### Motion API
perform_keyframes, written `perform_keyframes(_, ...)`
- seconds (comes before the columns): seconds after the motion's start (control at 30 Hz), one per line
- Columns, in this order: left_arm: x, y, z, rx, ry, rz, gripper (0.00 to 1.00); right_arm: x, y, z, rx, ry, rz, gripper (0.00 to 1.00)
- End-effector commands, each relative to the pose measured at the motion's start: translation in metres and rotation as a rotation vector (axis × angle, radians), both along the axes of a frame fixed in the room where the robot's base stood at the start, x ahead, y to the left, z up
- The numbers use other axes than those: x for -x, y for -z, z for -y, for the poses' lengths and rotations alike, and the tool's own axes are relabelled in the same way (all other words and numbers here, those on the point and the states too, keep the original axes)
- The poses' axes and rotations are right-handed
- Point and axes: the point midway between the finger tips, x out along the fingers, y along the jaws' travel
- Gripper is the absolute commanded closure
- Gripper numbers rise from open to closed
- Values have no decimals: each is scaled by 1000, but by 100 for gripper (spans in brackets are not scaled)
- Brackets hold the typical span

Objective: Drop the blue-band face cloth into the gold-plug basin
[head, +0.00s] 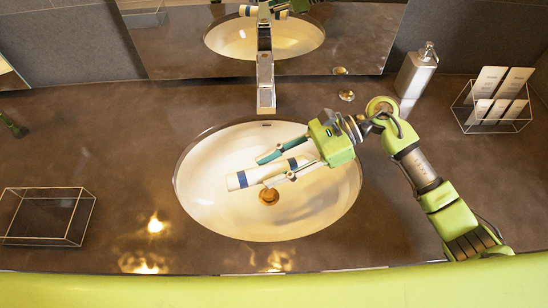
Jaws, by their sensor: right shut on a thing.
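The blue-band face cloth (239,180) is a white roll with blue bands. My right gripper (279,166) is shut on it and holds it over the basin, its fingers pointing left. The oval white basin (320,208) is set in the brown counter, and its gold plug (268,197) shows just below the cloth. The gripper's fingers and palm hide part of the cloth and basin. A small dark green part at the left edge may be the tip of my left gripper (12,126); its opening cannot be made out.
A chrome faucet (265,82) stands behind the basin, below the mirror (350,45). A soap dispenser (416,70) and a wire rack with white cards (494,98) stand at back right. An empty wire-framed tray (48,216) is at left.

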Motion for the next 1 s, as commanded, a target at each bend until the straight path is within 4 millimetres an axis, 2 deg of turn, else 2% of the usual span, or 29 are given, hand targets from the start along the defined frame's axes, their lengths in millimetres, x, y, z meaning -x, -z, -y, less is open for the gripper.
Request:
perform_keyframes(0.1, 0, 9, 1, 1, 0, 0, 76, 0, 22, 0, 0, 0, -3, 86)
perform_keyframes(0.5, 0, 29, 1, 1, 1, 0, 76, 0, 77, 0, -1, 0, -1, 86)
perform_keyframes(0.7, 0, 34, 1, 1, 1, 0, 76, 0, 91, 0, 0, 0, 0, 86)
perform_keyframes(1.0, 0, 35, 1, 1, 1, 0, 76, 0, 94, 0, 0, 0, 0, 86)
